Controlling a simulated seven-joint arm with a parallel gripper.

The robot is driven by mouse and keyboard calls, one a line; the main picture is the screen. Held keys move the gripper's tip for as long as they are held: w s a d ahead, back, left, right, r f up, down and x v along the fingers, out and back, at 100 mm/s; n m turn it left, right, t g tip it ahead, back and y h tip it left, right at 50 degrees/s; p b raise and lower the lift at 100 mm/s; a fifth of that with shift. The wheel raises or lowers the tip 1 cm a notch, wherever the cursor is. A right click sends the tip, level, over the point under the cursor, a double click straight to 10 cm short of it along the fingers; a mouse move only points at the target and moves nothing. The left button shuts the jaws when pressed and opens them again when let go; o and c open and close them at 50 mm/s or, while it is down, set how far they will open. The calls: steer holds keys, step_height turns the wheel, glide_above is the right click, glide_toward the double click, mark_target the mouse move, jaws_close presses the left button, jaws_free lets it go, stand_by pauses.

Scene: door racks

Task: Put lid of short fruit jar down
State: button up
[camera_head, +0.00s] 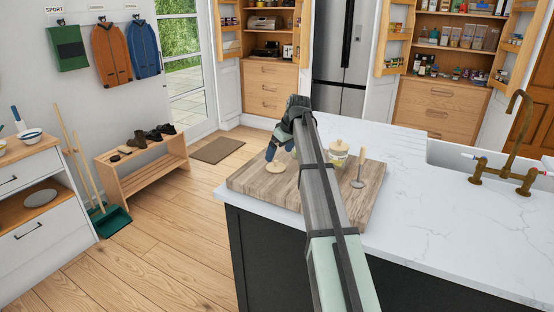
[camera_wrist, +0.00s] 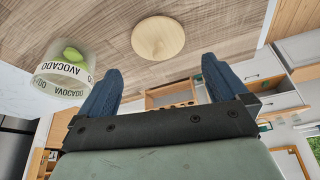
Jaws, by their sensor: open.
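A round pale wooden lid (camera_head: 275,167) lies flat on the wooden board, near its left side. It also shows in the wrist view (camera_wrist: 158,38), with bare board around it. My gripper (camera_head: 270,154) is just above the lid in the head view. In the wrist view my gripper (camera_wrist: 160,68) is open, its two blue fingers spread wide with nothing between them. A clear jar labelled AVOCADO (camera_wrist: 64,70) stands to the left in the wrist view. It has a green fruit inside and no lid shows on it. My arm hides part of the board.
The wooden board (camera_head: 250,183) lies on the white marble island (camera_head: 440,205). A jar with a pale lid (camera_head: 338,153) and a grey utensil (camera_head: 358,172) stand on its right part. A brass tap (camera_head: 512,150) and sink are farther right.

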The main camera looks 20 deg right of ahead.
steer(key=v, duration=0.6)
steer(key=shift+r, duration=0.2)
steer(key=shift+s, duration=0.1)
